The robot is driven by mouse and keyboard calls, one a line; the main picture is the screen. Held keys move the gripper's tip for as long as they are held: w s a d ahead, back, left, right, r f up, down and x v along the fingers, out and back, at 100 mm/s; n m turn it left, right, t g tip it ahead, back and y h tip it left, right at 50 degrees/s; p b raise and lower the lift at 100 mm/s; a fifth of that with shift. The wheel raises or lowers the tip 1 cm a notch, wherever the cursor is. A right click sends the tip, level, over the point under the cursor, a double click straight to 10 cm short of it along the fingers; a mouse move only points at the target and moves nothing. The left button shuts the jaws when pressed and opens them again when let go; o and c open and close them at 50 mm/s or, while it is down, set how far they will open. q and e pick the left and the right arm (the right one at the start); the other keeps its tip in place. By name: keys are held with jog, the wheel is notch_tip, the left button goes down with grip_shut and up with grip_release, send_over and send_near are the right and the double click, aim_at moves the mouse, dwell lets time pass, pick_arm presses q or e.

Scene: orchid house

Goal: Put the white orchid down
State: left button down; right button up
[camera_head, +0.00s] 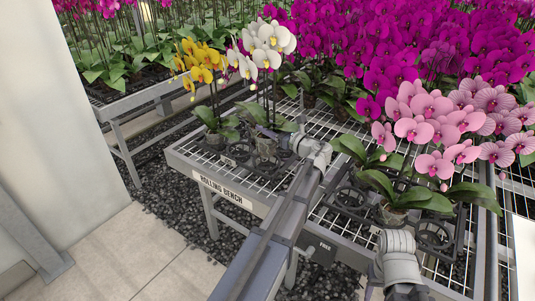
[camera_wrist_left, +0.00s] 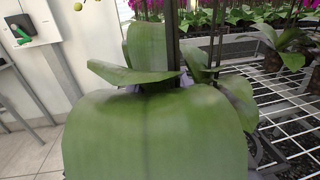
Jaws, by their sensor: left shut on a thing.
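The white orchid (camera_head: 268,42) stands upright at the far left end of the rolling bench (camera_head: 234,190). My left gripper (camera_head: 272,139) is shut on its clear pot (camera_head: 266,148), reaching in from the right. The pot is over a black ring holder (camera_head: 239,153) area; I cannot tell whether its base is seated or slightly above. In the left wrist view, the broad green leaves (camera_wrist_left: 150,135) hide the pot and most of the fingers. Only a grey link of my right arm shows at the lower right; its fingers are not visible.
A yellow orchid (camera_head: 202,62) stands close left of the white one. A pink orchid (camera_head: 440,120) stands in black holders on the right, with empty rings (camera_head: 435,235) nearby. Dense magenta orchids (camera_head: 400,45) fill the back. Bare wire mesh (camera_head: 325,127) lies between.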

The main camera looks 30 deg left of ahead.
aim_at(268, 144)
pick_arm(q)
jog(key=shift+f+b, duration=3.2)
jog(key=shift+f, duration=0.6)
jog(key=shift+f, duration=0.2)
jog(key=shift+c, duration=1.8)
grip_release()
jog(key=shift+r, duration=0.1)
jog(key=shift+r, duration=0.15)
jog(key=v, duration=1.2)
